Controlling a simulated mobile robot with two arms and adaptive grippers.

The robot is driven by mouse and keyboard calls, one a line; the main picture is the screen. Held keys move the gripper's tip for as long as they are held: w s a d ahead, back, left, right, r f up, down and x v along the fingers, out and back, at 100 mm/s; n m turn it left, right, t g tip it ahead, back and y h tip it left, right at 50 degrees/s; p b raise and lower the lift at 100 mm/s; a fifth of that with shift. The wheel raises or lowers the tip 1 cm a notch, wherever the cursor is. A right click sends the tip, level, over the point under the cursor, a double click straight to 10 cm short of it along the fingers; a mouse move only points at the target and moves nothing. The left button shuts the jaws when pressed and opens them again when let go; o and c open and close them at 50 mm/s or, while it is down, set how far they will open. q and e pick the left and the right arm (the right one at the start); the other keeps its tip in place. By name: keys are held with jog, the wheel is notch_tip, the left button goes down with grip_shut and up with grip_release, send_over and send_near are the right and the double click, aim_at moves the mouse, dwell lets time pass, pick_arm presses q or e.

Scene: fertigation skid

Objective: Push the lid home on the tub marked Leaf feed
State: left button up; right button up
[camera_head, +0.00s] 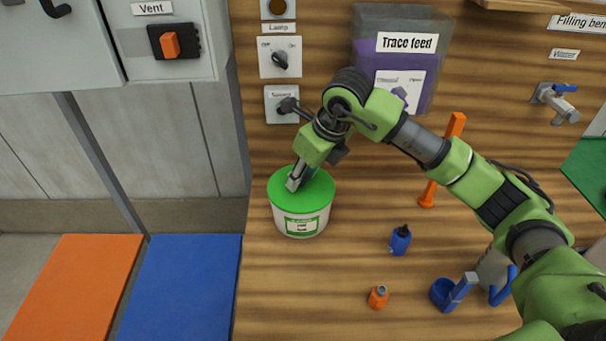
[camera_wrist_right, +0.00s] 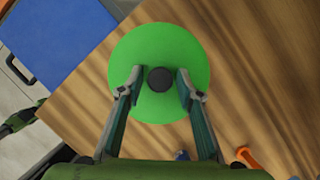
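The white tub (camera_head: 298,224) with a green label stands on the wooden bench, near its left edge; I cannot read its label. Its round green lid (camera_head: 318,190) lies on top of it; I cannot tell whether it sits fully down. The lid shows from above in the wrist view (camera_wrist_right: 160,45), with a dark round knob (camera_wrist_right: 159,79) in the middle. My right gripper (camera_head: 296,182) is over the lid. In the wrist view its two fingers (camera_wrist_right: 160,84) stand apart on either side of the knob, with gaps to it.
A clear container marked Trace feed (camera_head: 385,75) stands behind. An orange tool (camera_head: 440,160), a blue bottle (camera_head: 399,241), a small orange bottle (camera_head: 377,297) and a blue cup (camera_head: 442,293) are to the right. Bench in front of the tub is clear.

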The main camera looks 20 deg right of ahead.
jog(key=shift+r, duration=0.1)
jog(key=shift+r+p, duration=1.15)
jog(key=shift+r, duration=1)
jog(key=o, duration=0.6)
jog(key=shift+c, duration=0.2)
notch_tip(320, 180, up, 9)
jog(key=p, duration=0.5)
